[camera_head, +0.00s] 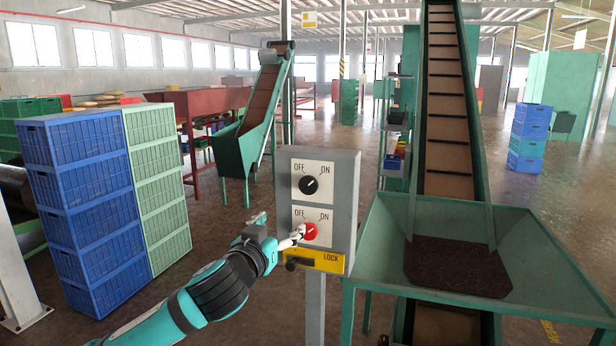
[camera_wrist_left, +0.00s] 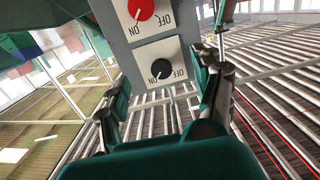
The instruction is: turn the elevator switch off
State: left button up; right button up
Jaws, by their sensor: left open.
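A grey control box (camera_head: 345,200) stands on a post left of the hopper. Its upper panel has a black knob (camera_head: 310,185) and its lower panel a red knob (camera_head: 310,231), each marked OFF at left and ON at right. Their pointer directions are too small to tell surely. My left gripper (camera_head: 279,226) is open at the box's left, one finger close to the red knob; contact cannot be told. In the left wrist view, the red knob (camera_wrist_left: 140,9) and black knob (camera_wrist_left: 161,68) appear upside down beyond the open fingers. My right gripper is not in view.
A yellow LOCK plate (camera_head: 328,261) with a dark handle sits under the red knob. A green hopper (camera_head: 375,240) and inclined conveyor (camera_head: 447,110) stand close at right. Blue crates (camera_head: 85,205) and green crates (camera_head: 158,185) are stacked at left. Floor shows between crates and box.

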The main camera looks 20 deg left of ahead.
pick_arm(q)
notch_tip(320, 180, up, 4)
jog(key=s, duration=0.2)
jog(key=p, duration=0.3)
send_near(307, 188)
jog(key=w, duration=0.1)
jog(key=shift+t, duration=0.3)
jog(key=w+p, duration=0.3)
jog(key=w, duration=0.6)
jog(key=shift+d+f, duration=0.1)
jog(key=shift+w+f, duration=0.1)
jog(key=shift+w, duration=0.3)
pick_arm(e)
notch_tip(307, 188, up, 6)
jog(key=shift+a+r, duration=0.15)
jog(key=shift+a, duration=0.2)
